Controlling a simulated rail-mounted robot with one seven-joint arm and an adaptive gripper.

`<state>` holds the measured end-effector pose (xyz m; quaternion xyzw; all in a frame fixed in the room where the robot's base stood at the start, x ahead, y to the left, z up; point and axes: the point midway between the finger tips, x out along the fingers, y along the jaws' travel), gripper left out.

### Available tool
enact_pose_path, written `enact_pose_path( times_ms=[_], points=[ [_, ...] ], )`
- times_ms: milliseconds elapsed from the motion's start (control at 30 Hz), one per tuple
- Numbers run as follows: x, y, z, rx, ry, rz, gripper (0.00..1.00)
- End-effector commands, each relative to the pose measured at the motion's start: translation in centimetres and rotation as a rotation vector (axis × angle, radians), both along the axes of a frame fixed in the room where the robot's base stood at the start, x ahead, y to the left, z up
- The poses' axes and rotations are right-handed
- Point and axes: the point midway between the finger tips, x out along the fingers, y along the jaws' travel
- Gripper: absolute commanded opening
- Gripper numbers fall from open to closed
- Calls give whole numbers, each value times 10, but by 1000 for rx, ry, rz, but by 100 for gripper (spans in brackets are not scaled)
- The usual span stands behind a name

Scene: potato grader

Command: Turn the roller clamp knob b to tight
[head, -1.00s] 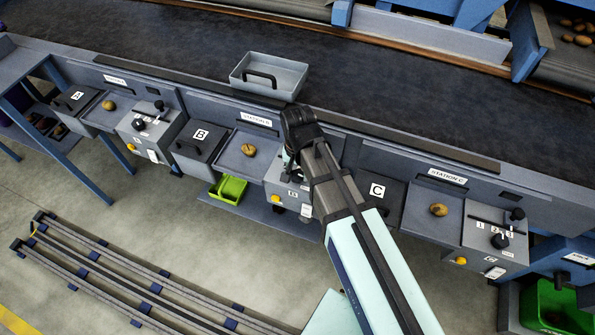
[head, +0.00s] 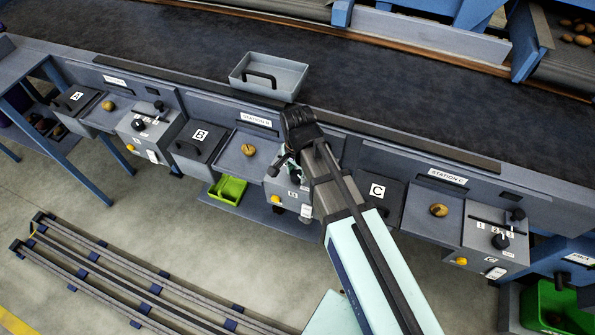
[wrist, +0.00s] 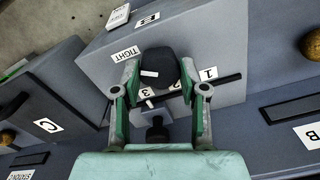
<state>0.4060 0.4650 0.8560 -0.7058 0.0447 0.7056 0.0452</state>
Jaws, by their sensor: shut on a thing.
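The roller clamp knob b (wrist: 160,65) is a black round knob on the grey box of station B, with a white mark on its left side in the wrist view. The TIGHT label (wrist: 124,53) is just to the left of the knob, and the white mark lies on that side. My gripper (wrist: 159,78) has its two green fingers on either side of the knob and is shut on it. In the head view my gripper (head: 287,165) is at the station B box (head: 290,190), and my arm hides most of the knob.
A black slot with number labels and a small dark lever (wrist: 157,130) lies close to my fingers. A lidded box marked C (head: 372,203) is beside my arm. A tray with a potato (head: 248,150) is to the left. A green bin (head: 229,190) sits below.

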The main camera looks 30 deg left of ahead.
Motion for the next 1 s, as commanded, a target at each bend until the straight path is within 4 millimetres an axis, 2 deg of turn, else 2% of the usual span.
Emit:
enact_pose_path(
  times_ms=[167,200,267,667,867,1000],
  points=[
    [-1,-1,-1,-4,2,-1,8],
    [-1,-1,-1,-4,2,-1,50],
    [-1,-1,-1,-3,2,-1,68],
    [0,0,3,0,0,1,68],
    [0,0,23,1,-1,1,68],
    [0,0,47,2,-1,0,68]
  ],
)
